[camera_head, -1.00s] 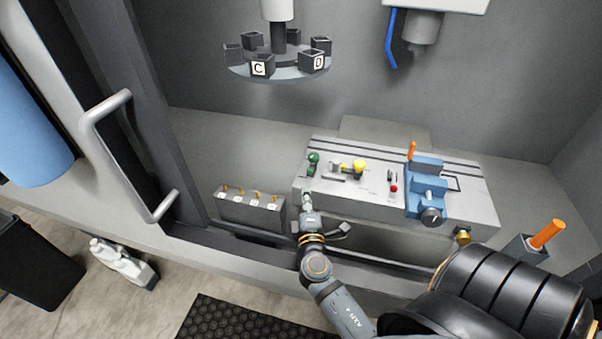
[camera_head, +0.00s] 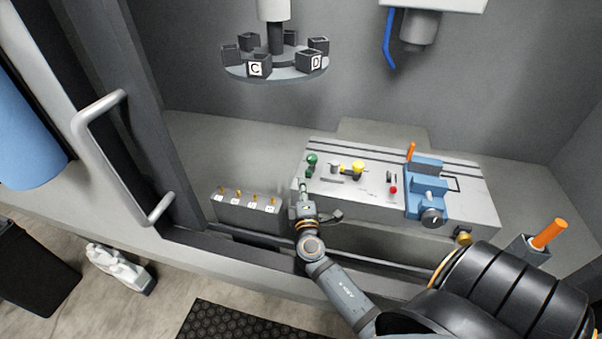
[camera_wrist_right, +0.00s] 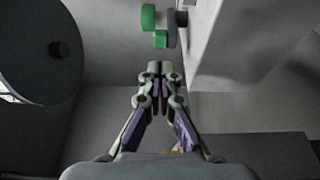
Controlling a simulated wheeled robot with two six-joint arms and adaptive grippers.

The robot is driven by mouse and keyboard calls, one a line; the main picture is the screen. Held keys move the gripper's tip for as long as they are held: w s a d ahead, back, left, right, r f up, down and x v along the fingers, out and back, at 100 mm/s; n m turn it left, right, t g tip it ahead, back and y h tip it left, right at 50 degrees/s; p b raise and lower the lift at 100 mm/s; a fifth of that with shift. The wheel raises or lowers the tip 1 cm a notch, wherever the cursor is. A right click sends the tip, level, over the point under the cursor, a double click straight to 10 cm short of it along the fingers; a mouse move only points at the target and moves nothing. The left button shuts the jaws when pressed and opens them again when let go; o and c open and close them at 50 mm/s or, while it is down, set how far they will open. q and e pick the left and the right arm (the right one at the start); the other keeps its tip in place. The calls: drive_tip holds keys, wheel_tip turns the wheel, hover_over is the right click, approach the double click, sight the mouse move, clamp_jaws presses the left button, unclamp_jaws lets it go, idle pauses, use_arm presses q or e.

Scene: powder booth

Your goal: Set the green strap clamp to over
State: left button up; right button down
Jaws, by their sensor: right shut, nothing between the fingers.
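The green strap clamp (camera_head: 311,165) is at the left end of the grey machine table, with two green knobs one above the other. In the right wrist view the green clamp (camera_wrist_right: 150,18) shows at the top, ahead of the fingertips. My right gripper (camera_head: 303,186) is shut and empty, just in front of and slightly left of the clamp, at the table's left front corner. In the right wrist view the fingertips (camera_wrist_right: 160,68) are together, apart from the green parts. My left gripper is not in view.
The grey table (camera_head: 350,203) also bears a yellow-knobbed clamp (camera_head: 357,169), a red knob (camera_head: 393,190) and a blue vise (camera_head: 427,190). A box with several small toggles (camera_head: 247,210) stands to the left. A round carousel (camera_head: 275,68) hangs above.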

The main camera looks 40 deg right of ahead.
sight(310, 168)
drive_tip(key=p+x, duration=0.1)
drive_tip(key=x, duration=0.2)
drive_tip(key=shift+w+d+r, duration=0.15)
drive_tip(key=shift+w+d, duration=0.05)
drive_tip(key=shift+w, duration=0.1)
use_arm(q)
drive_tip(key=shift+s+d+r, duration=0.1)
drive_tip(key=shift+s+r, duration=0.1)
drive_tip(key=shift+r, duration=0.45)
use_arm(e)
drive_tip(key=shift+w+d, duration=0.2)
drive_tip(key=shift+w, duration=0.1)
